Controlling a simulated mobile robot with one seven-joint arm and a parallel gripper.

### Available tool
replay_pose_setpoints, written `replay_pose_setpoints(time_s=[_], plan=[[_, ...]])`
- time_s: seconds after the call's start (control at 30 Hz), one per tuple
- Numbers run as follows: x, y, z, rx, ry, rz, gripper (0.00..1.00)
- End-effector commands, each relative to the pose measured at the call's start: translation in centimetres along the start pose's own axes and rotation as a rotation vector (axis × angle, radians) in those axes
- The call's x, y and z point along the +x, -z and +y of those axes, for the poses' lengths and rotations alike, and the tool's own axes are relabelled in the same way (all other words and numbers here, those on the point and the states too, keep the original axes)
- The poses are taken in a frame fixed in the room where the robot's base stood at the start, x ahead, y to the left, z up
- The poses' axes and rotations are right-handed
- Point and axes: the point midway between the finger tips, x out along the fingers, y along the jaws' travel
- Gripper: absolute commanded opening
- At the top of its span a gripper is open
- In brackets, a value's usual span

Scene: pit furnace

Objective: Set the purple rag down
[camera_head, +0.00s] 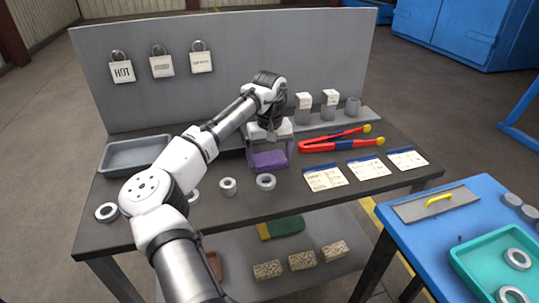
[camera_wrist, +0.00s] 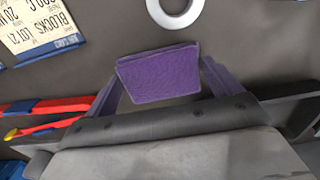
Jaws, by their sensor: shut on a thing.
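The purple rag (camera_head: 269,160) is a small folded cloth between the fingers of my gripper (camera_head: 268,157), over the middle of the dark workbench (camera_head: 335,200). In the wrist view the rag (camera_wrist: 158,74) spans between the two purple-grey fingertips of my gripper (camera_wrist: 158,80), which are shut on it. Whether the rag's underside touches the bench top cannot be told.
Grey rings (camera_head: 266,182) lie in front of the rag. Red tongs (camera_head: 335,140) and paper cards (camera_head: 366,167) are to the right. A grey tray (camera_head: 136,155) is at the left. Upright blocks (camera_head: 303,106) stand on a ledge behind. Bare bench shows between the rings and cards.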

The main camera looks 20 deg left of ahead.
Motion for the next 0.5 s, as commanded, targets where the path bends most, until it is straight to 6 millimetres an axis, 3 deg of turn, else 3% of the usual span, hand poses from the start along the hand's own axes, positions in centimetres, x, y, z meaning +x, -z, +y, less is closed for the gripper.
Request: replay_pose_setpoints(time_s=[0.07,0.1,0.17,0.5], plan=[[0.07,0.0,0.0,0.0,0.0,0.0,0.69],[0.11,0.01,-0.01,0.0,0.0,0.0,0.93],[0.09,0.01,-0.01,0.0,0.001,0.0,1.0],[-0.6,0.03,0.01,0.0,0.0,0.0,1.0]])
